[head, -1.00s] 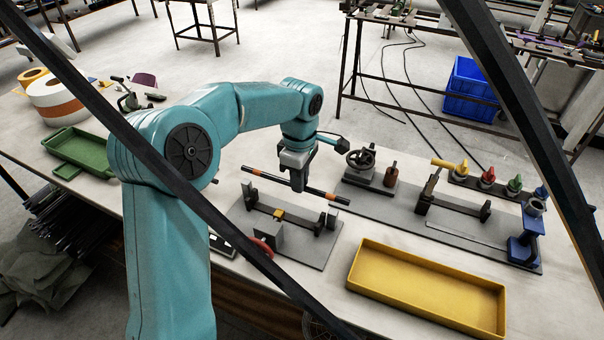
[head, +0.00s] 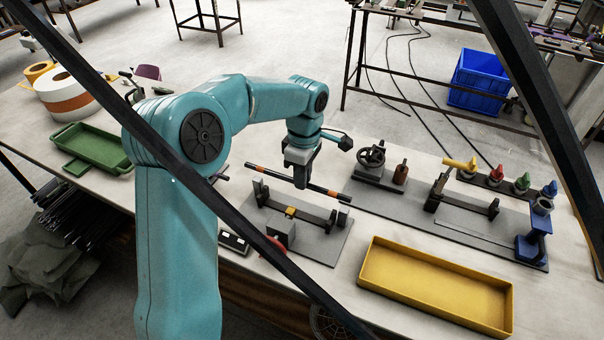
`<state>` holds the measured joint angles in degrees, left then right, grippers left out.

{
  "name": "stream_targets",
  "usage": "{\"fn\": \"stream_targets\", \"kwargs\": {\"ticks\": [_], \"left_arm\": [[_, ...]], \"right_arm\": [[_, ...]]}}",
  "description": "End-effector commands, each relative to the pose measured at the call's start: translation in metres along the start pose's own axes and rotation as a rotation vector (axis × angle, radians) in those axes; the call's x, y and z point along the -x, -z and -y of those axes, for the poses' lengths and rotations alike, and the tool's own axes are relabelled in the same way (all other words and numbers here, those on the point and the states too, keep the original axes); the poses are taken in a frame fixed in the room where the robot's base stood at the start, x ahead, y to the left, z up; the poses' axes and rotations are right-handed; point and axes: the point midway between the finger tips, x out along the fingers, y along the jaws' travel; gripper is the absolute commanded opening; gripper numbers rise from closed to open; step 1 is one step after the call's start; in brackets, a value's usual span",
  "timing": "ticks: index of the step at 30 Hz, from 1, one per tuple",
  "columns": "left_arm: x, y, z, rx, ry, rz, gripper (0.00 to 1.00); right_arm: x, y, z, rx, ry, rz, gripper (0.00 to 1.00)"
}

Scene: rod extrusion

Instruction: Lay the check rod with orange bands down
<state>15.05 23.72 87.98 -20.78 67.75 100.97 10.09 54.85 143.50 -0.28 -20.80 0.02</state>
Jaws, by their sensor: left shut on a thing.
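The black check rod with orange bands (head: 323,191) is held roughly level in my left gripper (head: 301,184), which is shut around its middle. Both ends of the rod stick out past the jaws, with an orange band on each side. The rod is over the grey fixture (head: 318,245), which has two upright posts, a small yellow block and a red handwheel. It appears above the posts; I cannot tell if it touches them. My right gripper is not in view.
A yellow tray (head: 437,288) lies right of the fixture. Behind it is a longer grey plate (head: 470,235) with a handwheel unit, posts and coloured-handled tools. A green tray (head: 92,146) and tape rolls (head: 64,95) are at the left. Dark frame bars cross the view.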

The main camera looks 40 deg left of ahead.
Motion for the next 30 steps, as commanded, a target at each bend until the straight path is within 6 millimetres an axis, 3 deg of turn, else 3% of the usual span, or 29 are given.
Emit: {"fn": "stream_targets", "kwargs": {"ticks": [8, 30], "left_arm": [[-0.007, 0.000, 0.000, 0.000, -0.006, -0.001, 0.00], [-0.082, 0.000, -0.005, 0.000, -0.006, -0.001, 0.00]], "right_arm": [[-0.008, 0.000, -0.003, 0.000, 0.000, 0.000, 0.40], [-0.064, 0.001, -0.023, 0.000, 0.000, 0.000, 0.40]]}}
